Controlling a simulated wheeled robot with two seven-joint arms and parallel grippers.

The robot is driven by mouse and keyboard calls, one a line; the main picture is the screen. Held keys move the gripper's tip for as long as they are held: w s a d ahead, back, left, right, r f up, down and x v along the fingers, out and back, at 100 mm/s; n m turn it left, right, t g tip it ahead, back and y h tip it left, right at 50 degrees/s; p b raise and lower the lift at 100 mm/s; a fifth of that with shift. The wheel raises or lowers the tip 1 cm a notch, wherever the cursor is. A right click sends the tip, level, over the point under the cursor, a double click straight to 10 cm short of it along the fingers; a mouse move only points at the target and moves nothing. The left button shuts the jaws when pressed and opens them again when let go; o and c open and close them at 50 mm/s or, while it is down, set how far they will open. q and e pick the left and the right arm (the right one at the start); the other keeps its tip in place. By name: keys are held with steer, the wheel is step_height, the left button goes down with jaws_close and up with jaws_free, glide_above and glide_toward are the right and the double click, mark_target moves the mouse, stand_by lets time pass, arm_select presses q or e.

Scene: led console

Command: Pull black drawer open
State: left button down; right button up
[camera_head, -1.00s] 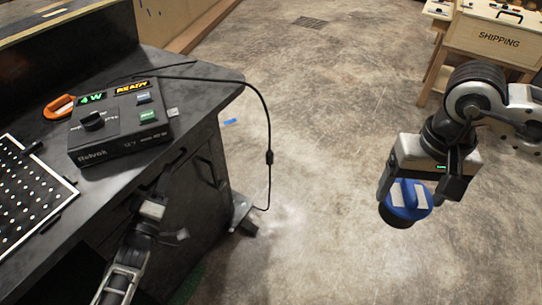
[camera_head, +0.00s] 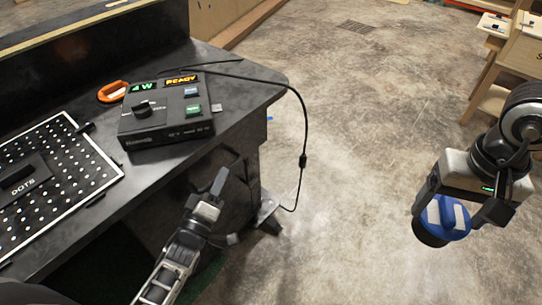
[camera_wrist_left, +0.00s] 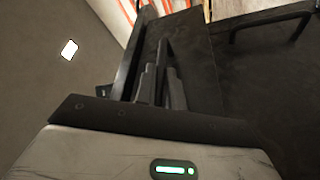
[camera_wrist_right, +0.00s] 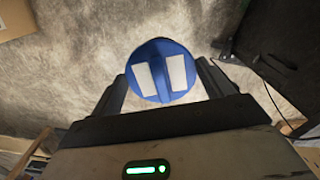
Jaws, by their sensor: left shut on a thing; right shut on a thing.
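The black drawer sits in the front of the dark desk (camera_head: 255,92); its outline is hard to make out in the head view. My left gripper (camera_head: 219,183) is at the desk's front side, below the top. In the left wrist view its fingers (camera_wrist_left: 160,85) are shut beside a dark panel edge; the part between them is mostly hidden, likely the drawer's handle. How far the drawer stands out cannot be told. My right gripper (camera_head: 458,215) is shut on a blue round object (camera_wrist_right: 163,72) with two white strips, held over open floor.
Another bar handle (camera_wrist_left: 270,22) shows in the left wrist view. Wooden furniture (camera_head: 515,60) stands far right.

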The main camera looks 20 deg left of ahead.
arm_select(q)
steer(key=d, duration=0.1)
steer(key=s+d, duration=0.1)
steer(key=shift+s+d, duration=0.15)
steer(key=shift+d, duration=0.2)
steer(key=c, duration=1.5)
jaws_free()
steer(key=v, duration=1.2)
